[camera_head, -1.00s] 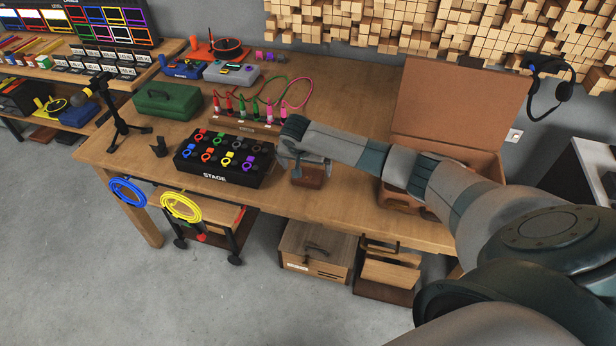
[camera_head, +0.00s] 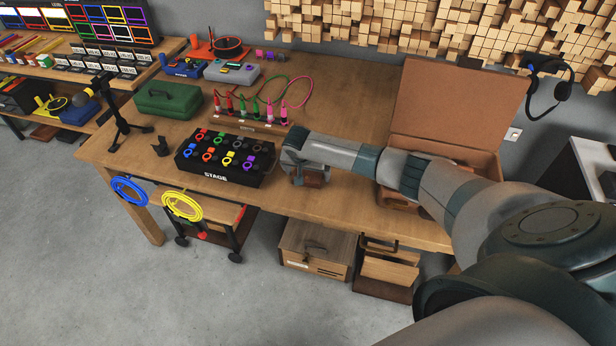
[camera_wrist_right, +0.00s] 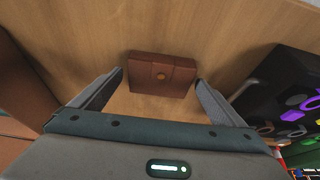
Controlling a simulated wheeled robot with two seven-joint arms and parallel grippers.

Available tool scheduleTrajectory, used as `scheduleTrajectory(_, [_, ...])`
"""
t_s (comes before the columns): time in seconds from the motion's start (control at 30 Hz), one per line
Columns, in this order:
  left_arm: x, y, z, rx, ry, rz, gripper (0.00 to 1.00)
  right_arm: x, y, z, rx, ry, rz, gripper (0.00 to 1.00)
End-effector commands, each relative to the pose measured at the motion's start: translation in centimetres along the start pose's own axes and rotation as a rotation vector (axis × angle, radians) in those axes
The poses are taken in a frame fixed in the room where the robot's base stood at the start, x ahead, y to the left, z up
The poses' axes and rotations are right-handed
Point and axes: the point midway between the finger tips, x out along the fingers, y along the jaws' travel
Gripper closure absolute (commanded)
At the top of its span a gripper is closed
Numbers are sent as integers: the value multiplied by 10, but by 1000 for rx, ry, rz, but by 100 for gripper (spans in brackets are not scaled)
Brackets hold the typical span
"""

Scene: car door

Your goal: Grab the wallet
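The wallet (camera_head: 313,180) is a small brown block-like case near the front edge of the wooden table, partly hidden by my right gripper (camera_head: 293,172). There the right gripper (camera_wrist_right: 160,80) is open, with one finger on each side of the wallet. Small gaps show between the fingers and the wallet, and I cannot tell how far down the fingers reach. My left gripper is not in view.
The black STAGE box (camera_head: 226,158) with coloured knobs stands left of the right gripper; it also shows in the right wrist view (camera_wrist_right: 262,85). An open brown case (camera_head: 455,105) stands to the right, behind my arm.

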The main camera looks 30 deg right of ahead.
Motion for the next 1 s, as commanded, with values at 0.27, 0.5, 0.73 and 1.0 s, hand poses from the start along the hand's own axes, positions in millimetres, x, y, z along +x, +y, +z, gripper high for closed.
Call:
scheduleTrajectory(0.27, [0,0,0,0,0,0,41,0,0,0,0,0,0,47])
scheduleTrajectory(0.5, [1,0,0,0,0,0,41,-1,0,-1,1,0,0,47])
scheduleTrajectory(0.73, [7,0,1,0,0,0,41,-15,0,-7,0,1,-2,47])
scheduleTrajectory(1.0, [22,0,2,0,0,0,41,-45,24,-25,2,1,2,47])
